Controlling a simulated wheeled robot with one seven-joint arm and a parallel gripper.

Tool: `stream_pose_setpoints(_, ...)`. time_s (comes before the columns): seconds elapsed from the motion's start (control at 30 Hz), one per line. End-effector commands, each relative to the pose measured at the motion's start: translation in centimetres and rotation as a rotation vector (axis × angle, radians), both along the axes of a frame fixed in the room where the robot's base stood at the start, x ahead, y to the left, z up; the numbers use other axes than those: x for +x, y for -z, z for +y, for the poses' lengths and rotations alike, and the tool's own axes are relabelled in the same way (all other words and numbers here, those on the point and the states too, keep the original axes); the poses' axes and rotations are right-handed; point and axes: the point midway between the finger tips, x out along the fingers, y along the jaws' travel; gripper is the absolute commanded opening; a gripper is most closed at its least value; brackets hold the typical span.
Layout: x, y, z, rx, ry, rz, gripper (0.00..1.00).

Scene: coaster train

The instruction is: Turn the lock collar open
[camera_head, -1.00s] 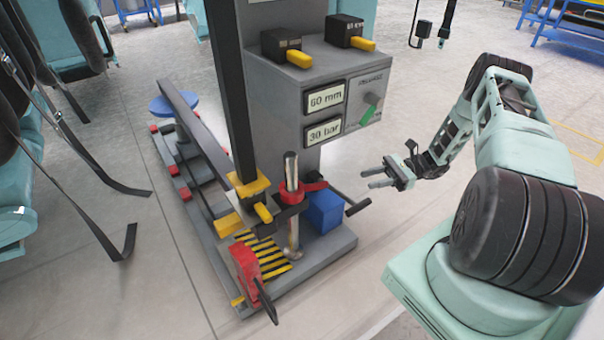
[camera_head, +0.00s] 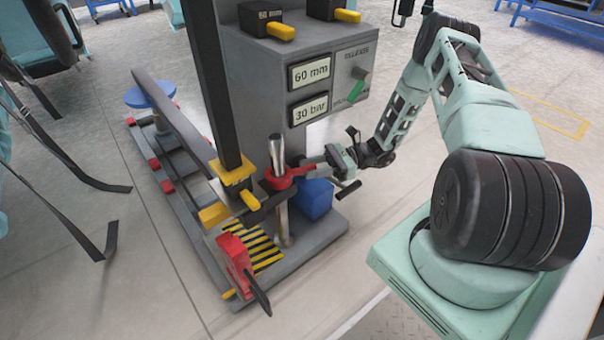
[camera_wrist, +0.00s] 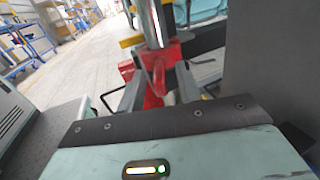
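The lock collar (camera_head: 281,178) is a red ring around an upright silver post (camera_head: 277,150) on the grey machine. A short red handle sticks out from the collar to the right, towards my gripper (camera_head: 313,167). In the wrist view the red collar (camera_wrist: 158,78) shows straight ahead, with its handle pointing at me between my two grey fingers. The fingers stand apart on either side of the handle. I cannot tell whether they touch it. My gripper partly hides the handle in the head view.
A black-gripped crank bar (camera_head: 348,189) lies just below my gripper. A blue block (camera_head: 316,200) sits on the base behind the post. The grey cabinet with 60 mm and 30 bar displays (camera_head: 310,72) rises close above.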

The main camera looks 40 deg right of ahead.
Motion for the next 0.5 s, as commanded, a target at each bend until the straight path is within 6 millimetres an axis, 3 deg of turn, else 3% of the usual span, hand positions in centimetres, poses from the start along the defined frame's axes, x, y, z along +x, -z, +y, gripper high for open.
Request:
stream_pose_setpoints(0.2, 0.8, 0.1, 2.4, -0.001, 0.0, -0.001, 0.35)
stream_pose_setpoints(0.5, 1.0, 0.0, 3.0, 0.0, 0.0, -0.001, 0.35)
